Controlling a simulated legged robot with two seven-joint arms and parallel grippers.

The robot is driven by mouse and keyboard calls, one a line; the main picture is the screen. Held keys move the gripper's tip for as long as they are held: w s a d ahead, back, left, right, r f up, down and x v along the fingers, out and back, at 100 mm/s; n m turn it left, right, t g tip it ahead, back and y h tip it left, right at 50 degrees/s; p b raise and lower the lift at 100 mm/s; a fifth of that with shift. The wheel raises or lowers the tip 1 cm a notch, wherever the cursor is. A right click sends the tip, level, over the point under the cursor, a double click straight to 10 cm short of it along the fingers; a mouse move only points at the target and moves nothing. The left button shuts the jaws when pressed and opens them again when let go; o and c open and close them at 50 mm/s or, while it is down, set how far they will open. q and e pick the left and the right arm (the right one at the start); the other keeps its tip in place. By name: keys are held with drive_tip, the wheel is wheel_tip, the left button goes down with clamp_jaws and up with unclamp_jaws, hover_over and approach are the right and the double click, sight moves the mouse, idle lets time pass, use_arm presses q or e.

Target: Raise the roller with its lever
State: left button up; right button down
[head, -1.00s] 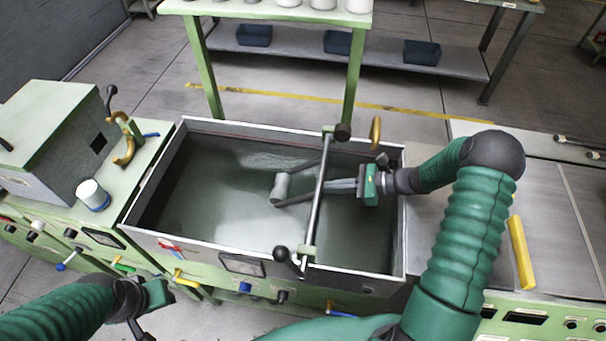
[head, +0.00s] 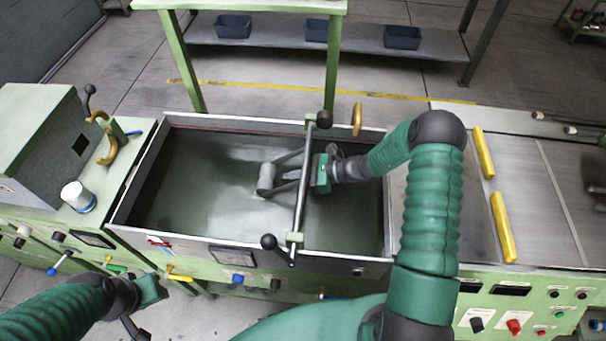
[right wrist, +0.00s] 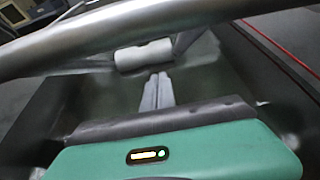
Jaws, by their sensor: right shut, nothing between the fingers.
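The roller (head: 266,178) is a short grey cylinder on two thin arms, low inside the long tank (head: 135,185). It also shows in the right wrist view (right wrist: 144,54). A metal bar (head: 302,180) crosses above the tank. The lever with a black knob (head: 269,242) is at the bar's near end. My right gripper (head: 288,174) is shut and empty inside the tank, reaching under the bar. Its fingertips (right wrist: 158,78) point at the roller, with a small gap visible in the wrist view. My left gripper (head: 150,290) is outside the tank's near left; its fingers are unclear.
A brass handwheel (head: 357,119) and a black knob (head: 323,119) stand at the tank's far rim. A machine with a white cup (head: 78,196) is on the left. A steel-topped bench with yellow handles (head: 503,228) is on the right. The tank's left part is clear.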

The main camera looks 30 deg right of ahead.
drive_tip(key=shift+w+a, duration=0.15)
drive_tip(key=shift+a, duration=0.4)
use_arm(q)
drive_tip(key=shift+a, duration=0.35)
drive_tip(key=shift+d+f, duration=0.1)
drive_tip(key=shift+d, duration=0.05)
use_arm(e)
drive_tip(key=shift+d+f, duration=0.1)
use_arm(q)
drive_tip(key=shift+f, duration=0.1)
